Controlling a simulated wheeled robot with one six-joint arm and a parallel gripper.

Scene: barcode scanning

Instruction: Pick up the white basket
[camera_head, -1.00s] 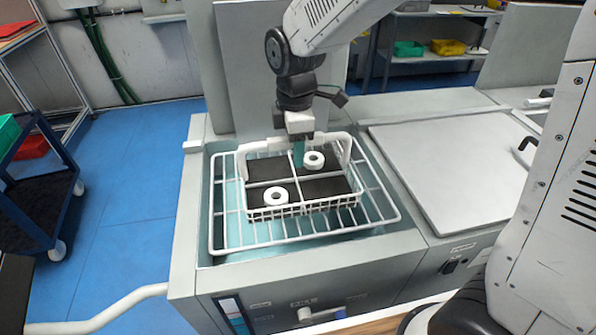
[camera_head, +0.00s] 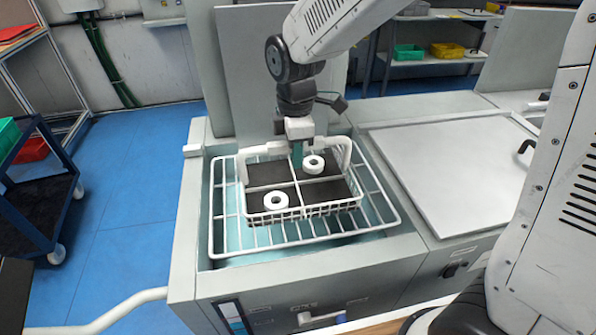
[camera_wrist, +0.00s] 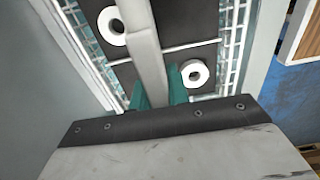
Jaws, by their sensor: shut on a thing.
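The white basket (camera_head: 331,205) sits in or just above the wire rack of an open tank, in the middle of the head view. It has a dark floor split into compartments and holds two white rings, one at front left (camera_head: 276,201) and one at back right (camera_head: 314,164). My gripper (camera_head: 297,155) is over the basket's middle, shut on its white central bar. In the wrist view the green fingertips (camera_wrist: 159,95) close on both sides of that bar (camera_wrist: 143,45). I cannot tell whether the basket's bottom touches the rack.
The white wire rack (camera_head: 225,235) lies across the tank (camera_head: 190,225), whose walls surround the basket. A closed flat lid (camera_head: 440,180) is on the right. A raised panel stands behind. A dark cart (camera_head: 40,190) stands at left on the blue floor.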

